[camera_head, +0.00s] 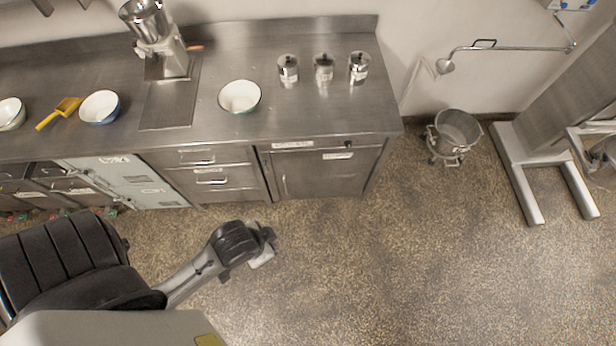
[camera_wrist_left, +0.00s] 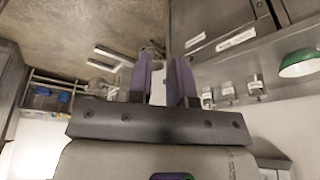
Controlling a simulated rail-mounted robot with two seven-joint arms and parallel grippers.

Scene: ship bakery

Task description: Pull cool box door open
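A steel cabinet door (camera_head: 325,174) is at the right end of the counter front, with an upright bar handle (camera_head: 284,184) near its left edge. It looks shut. Its labels are too small to read, so I cannot confirm it is the cool box. Steel fronts with labels (camera_wrist_left: 237,40) also show in the left wrist view. My left gripper (camera_head: 268,250) is over the floor in front of the counter, apart from the door and handle. In the left wrist view its fingers (camera_wrist_left: 161,82) stand apart with a pale patch between them. My right gripper is not in view.
Steel drawers (camera_head: 211,178) and a pale green cabinet (camera_head: 125,181) are left of the door. Bowls (camera_head: 239,96) and steel canisters (camera_head: 324,68) stand on the counter (camera_head: 330,118). A wheeled steel bin (camera_head: 455,135) stands to the right. The floor before the door is clear.

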